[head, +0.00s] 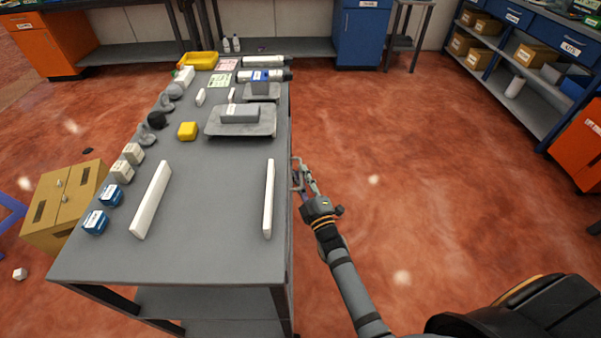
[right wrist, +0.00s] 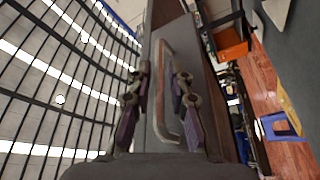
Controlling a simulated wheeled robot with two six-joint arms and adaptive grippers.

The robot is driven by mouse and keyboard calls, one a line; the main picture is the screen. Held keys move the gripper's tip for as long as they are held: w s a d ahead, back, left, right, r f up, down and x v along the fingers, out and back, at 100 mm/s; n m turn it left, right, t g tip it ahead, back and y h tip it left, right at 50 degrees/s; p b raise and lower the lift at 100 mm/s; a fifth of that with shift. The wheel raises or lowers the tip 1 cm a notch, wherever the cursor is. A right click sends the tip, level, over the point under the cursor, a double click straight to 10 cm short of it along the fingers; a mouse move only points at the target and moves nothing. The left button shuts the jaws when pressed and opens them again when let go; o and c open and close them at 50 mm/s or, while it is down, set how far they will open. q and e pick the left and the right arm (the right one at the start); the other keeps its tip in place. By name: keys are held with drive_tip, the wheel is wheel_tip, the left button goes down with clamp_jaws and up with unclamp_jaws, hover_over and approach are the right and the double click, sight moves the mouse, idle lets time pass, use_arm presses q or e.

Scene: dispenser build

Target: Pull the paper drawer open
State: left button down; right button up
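A grey drawer handle (head: 294,174) sticks out from the right side of the grey workbench (head: 215,240). In the right wrist view the handle is a long bent bar (right wrist: 158,95) on a dark grey front. My right gripper (head: 304,176) is at this handle, beside the bench edge. In the right wrist view its two fingers (right wrist: 162,85) stand apart, one on each side of the bar, with gaps showing, so it looks open. The drawer appears closed, but its front is mostly hidden in the head view. I see no paper label. My left gripper is out of view.
Two white bars (head: 152,199) (head: 268,198) lie on the bench. A tan cabinet (head: 45,205) is left. The floor (head: 430,190) right of the bench is clear.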

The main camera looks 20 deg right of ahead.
drive_tip(key=shift+w+r, duration=0.15)
drive_tip(key=shift+w, duration=0.5)
drive_tip(key=shift+c, duration=0.2)
clamp_jaws()
